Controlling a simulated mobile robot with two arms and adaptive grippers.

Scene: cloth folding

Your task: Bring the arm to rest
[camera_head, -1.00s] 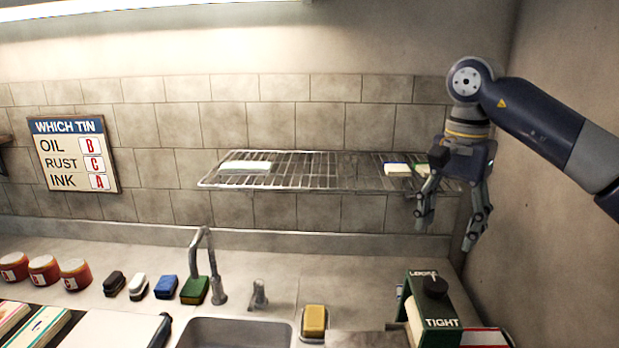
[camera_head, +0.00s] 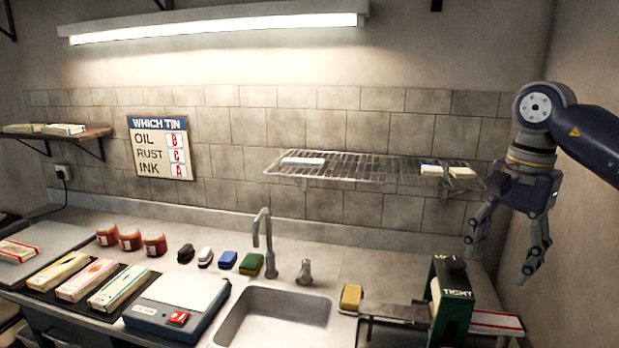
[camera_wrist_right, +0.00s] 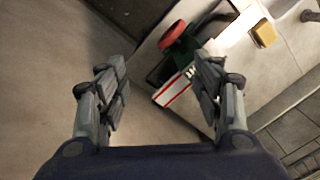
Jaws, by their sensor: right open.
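My right gripper (camera_head: 503,258) is open and empty, raised at the right side of the head view with its fingers pointing down. It hangs in front of the right wall, near the right end of the wire rack. In the right wrist view the two fingers (camera_wrist_right: 160,98) are spread apart with nothing between them. Below them are the green press (camera_wrist_right: 180,52) with its red knob and a red-and-white box (camera_wrist_right: 173,90). My left gripper is in neither view.
The green press marked TIGHT (camera_head: 452,305) stands on the counter below the gripper. A wire rack (camera_head: 375,168) on the wall holds several small blocks. A sink (camera_head: 275,318), yellow sponge (camera_head: 351,297), scale (camera_head: 178,305), red tins (camera_head: 130,238) and flat boxes fill the counter. A sign (camera_head: 161,147) hangs behind.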

